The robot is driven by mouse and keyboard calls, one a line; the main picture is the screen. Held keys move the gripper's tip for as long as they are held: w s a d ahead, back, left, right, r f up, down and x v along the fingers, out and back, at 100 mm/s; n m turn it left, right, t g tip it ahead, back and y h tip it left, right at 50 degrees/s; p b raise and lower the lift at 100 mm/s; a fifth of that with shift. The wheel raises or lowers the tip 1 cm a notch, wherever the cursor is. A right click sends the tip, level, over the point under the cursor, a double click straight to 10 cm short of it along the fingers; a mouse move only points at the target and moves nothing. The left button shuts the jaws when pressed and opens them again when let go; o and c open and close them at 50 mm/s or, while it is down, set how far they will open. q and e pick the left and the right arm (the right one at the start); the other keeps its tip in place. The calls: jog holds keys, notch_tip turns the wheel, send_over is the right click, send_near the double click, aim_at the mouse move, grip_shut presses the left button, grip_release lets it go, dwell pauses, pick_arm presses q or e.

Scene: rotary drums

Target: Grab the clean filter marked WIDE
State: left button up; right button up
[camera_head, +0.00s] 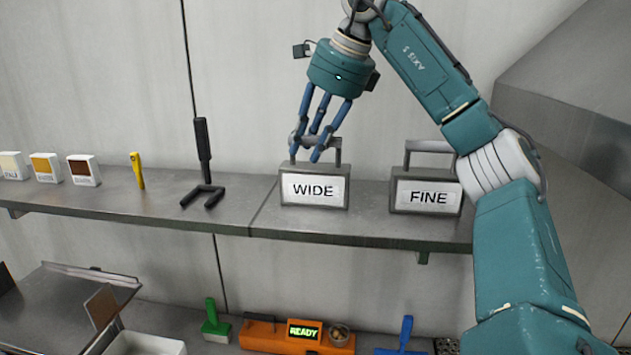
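The filter marked WIDE (314,190) is a grey box with a white label and a handle on top. It stands upright on the steel shelf (250,215). My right gripper (305,153) reaches down from above, its blue fingers around or just in front of the WIDE filter's handle. The fingers hide part of the handle, and I cannot tell whether they grip it. The similar filter marked FINE (428,197) stands to the right on the shelf, behind my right arm's elbow side. My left gripper is not in view.
Left along the shelf are a black fork-shaped tool (203,165), a yellow tool (138,170) and small sample blocks (84,171). Below are a green scraper (213,322), an orange unit (262,335) reading READY and a blue tool (405,337). A metal hood (560,120) is at right.

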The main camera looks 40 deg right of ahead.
grip_shut()
jog(key=shift+r, duration=0.1)
